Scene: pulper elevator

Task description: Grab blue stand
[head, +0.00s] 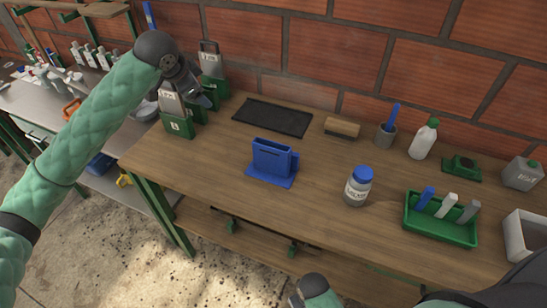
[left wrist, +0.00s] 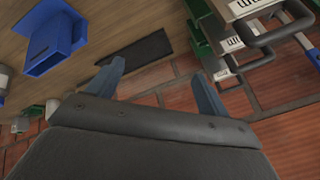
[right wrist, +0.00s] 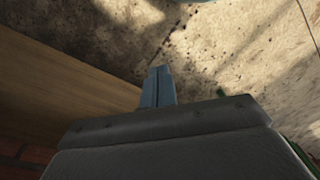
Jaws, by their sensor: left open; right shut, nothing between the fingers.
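The blue stand (head: 272,163) stands upright on the wooden workbench, left of the middle in the head view. It also shows at the upper left of the left wrist view (left wrist: 52,40). My left gripper (head: 207,98) is above the back left of the bench, beside the green holders, apart from the stand. Its two blue fingers are spread wide and empty in the left wrist view (left wrist: 157,88). My right gripper (right wrist: 157,85) is shut and empty, with its fingers together, near the front of the bench. In the head view only part of the right arm shows at the bottom.
Green holders with grey-handled tools (head: 178,124) stand at the bench's back left. A black mat (head: 273,117) lies behind the stand. A blue-lidded jar (head: 358,187) and green tray (head: 440,220) are to its right. Bare wood (head: 215,150) lies left of the stand.

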